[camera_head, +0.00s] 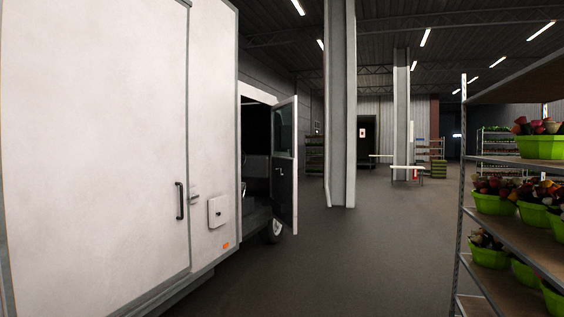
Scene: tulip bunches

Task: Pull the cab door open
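The cab door (284,165) of a white truck stands swung out from the cab, ahead and left of the middle. Its window and dark inner side face me. The dark cab opening (256,150) shows to the left of the door, with part of the interior visible. The white truck box (95,150) fills the left side and hides part of the cab. Neither of my grippers shows in the head view.
A metal rack (464,200) with green tubs of tulips stands close on the right. A grey pillar (341,110) rises beyond the door, and another pillar (401,115) stands farther back. The grey floor (370,260) between truck and rack is clear.

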